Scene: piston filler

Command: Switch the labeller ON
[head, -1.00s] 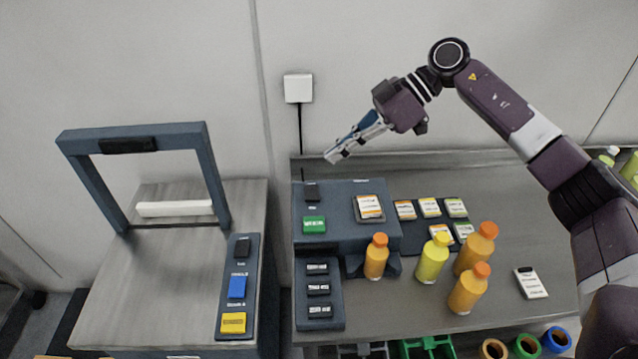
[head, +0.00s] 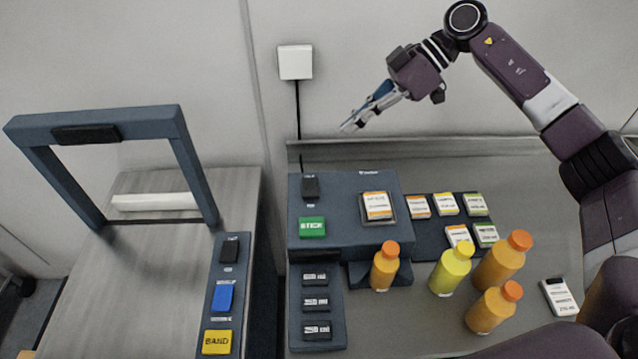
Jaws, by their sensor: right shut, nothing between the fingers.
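The labeller (head: 345,234) is a blue-grey machine on the bench in the middle of the head view. A small black switch (head: 310,186) sits at its top left, above a green button marked STICK (head: 312,227). I cannot tell from the picture which way the switch is set. A label pack (head: 378,206) sits on its right part. My right gripper (head: 349,126) is shut and empty, above and behind the labeller, up and to the right of the switch and apart from it. My left gripper is not in view.
Several bottles, including a yellow one (head: 450,270), stand in front and to the right. Label packs (head: 446,204) lie right of the labeller. A separate machine with a grey frame (head: 188,165) and a control strip (head: 229,262) stands left. A white wall box (head: 295,62) hangs behind.

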